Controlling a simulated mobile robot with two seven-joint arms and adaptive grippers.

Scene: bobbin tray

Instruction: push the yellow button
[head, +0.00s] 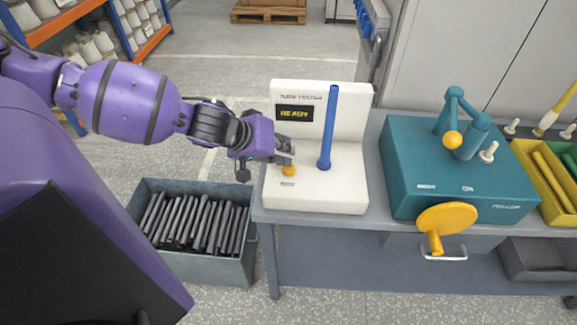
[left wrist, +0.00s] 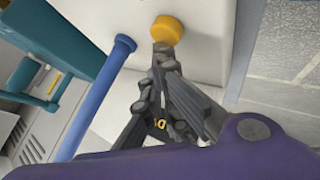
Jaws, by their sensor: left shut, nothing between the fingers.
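The yellow button (head: 289,171) sits on the base of the white tube tester (head: 330,195), near its left front edge. In the left wrist view the button (left wrist: 167,29) is a round yellow cap at the top centre. My left gripper (head: 287,152) is shut and empty, its fingertips just above and behind the button in the head view. In the left wrist view the fingertips of my left gripper (left wrist: 160,48) reach the button's lower edge. I cannot tell whether they touch it. My right gripper is not in view.
A blue tube (head: 328,130) stands upright on the tester, right of the button. The tester's display (head: 295,113) reads READY. A teal machine (head: 430,165) with a yellow knob stands to the right. A grey bin (head: 190,265) of dark rods stands on the left below.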

